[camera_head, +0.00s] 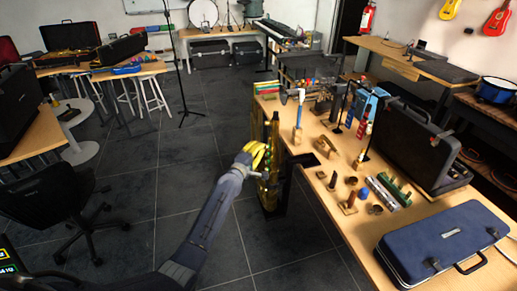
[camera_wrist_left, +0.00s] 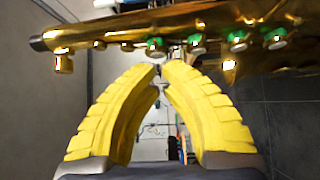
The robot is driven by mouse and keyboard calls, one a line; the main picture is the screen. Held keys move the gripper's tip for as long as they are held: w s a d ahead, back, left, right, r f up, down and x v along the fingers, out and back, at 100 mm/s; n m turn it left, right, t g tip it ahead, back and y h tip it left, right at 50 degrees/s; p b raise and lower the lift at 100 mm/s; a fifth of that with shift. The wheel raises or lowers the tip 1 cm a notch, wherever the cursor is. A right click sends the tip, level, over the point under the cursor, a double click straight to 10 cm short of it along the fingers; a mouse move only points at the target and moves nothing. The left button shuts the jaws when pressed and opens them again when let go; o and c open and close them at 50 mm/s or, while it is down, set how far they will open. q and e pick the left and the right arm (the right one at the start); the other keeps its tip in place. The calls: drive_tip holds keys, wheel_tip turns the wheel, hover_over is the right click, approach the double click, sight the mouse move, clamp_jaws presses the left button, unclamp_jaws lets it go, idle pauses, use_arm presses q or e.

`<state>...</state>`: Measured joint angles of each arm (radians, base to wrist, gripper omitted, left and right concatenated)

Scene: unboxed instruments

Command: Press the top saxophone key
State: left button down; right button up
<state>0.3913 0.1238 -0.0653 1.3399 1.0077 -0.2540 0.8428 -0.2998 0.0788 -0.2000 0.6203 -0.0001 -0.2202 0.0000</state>
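The golden saxophone (camera_head: 272,140) stands upright beside the left edge of the workbench in the head view. In the left wrist view its body (camera_wrist_left: 120,27) runs across the top, with several green-topped keys (camera_wrist_left: 197,43) and a narrow dark-tipped end at the left. My left gripper (camera_head: 256,153) is on the left side of the saxophone, close to its body. In the left wrist view its yellow fingers (camera_wrist_left: 162,70) curve together with their tips almost meeting, nothing between them, just below the leftmost green key (camera_wrist_left: 156,46). Contact cannot be told. My right gripper is not in view.
The workbench (camera_head: 318,213) right of the saxophone carries small wooden stands, a blue case (camera_head: 440,243) and an open black case (camera_head: 410,150). A black chair (camera_head: 65,205) stands at the left. The floor (camera_head: 170,170) left of the saxophone is open.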

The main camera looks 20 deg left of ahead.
use_arm(q)
drive_tip(key=shift+w+d, duration=0.6)
drive_tip(key=shift+d, duration=0.4)
drive_tip(key=s+a, duration=0.5)
drive_tip(key=s, duration=0.7)
drive_tip(key=shift+a, duration=0.3)
idle(0.6)
